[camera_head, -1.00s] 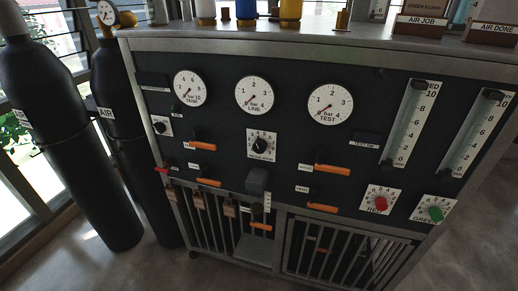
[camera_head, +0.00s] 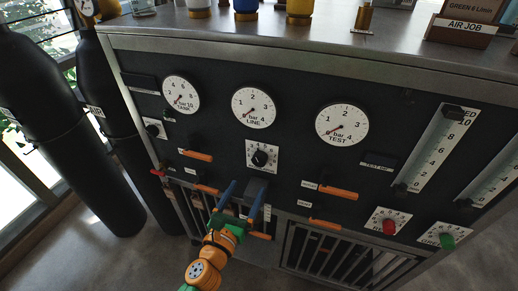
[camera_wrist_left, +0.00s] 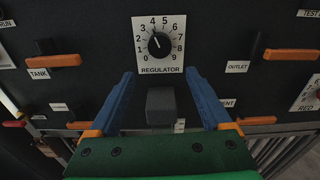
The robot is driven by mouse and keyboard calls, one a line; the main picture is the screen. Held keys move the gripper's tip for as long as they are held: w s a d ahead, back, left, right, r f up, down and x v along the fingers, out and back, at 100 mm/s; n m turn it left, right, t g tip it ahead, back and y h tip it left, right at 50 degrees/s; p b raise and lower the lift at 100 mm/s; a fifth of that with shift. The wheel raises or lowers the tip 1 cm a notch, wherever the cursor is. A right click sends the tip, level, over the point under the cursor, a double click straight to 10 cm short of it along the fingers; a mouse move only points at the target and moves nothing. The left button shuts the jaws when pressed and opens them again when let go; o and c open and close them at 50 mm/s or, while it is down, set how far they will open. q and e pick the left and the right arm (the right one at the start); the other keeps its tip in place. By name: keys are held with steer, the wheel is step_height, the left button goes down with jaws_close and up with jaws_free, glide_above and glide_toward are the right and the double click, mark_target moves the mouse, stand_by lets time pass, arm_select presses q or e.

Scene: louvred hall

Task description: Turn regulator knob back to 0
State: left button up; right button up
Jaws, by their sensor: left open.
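The regulator knob (camera_head: 260,158) is a round black knob on a white square dial plate in the middle of the dark panel, below the LINE gauge (camera_head: 254,107). In the left wrist view the knob (camera_wrist_left: 159,44) stands upper centre, its pale mark pointing up and slightly left, near the 4. My left gripper (camera_head: 246,186) has two blue fingers, open and spread apart. It is below the knob and apart from it; in the left wrist view the fingertips (camera_wrist_left: 159,74) flank the space just under the dial plate. My right gripper is not in view.
A dark grey block (camera_wrist_left: 160,106) juts from the panel below the knob, showing between my fingers. Orange lever handles (camera_head: 338,192) stick out on both sides. Red (camera_head: 389,226) and green (camera_head: 447,241) knobs are at lower right. Black cylinders (camera_head: 60,140) stand at left.

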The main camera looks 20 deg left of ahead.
mark_target(258, 162)
arm_select(q)
steer(key=shift+m, duration=0.3)
steer(key=w, duration=0.5)
steer(key=w+r, duration=0.1)
steer(key=w, duration=0.2)
steer(key=shift+w+d+b, duration=0.15)
steer(key=shift+w+b, duration=0.15)
steer(key=shift+b, duration=0.05)
steer(key=shift+w+r, duration=0.15)
steer(key=shift+w, duration=0.45)
jaws_close()
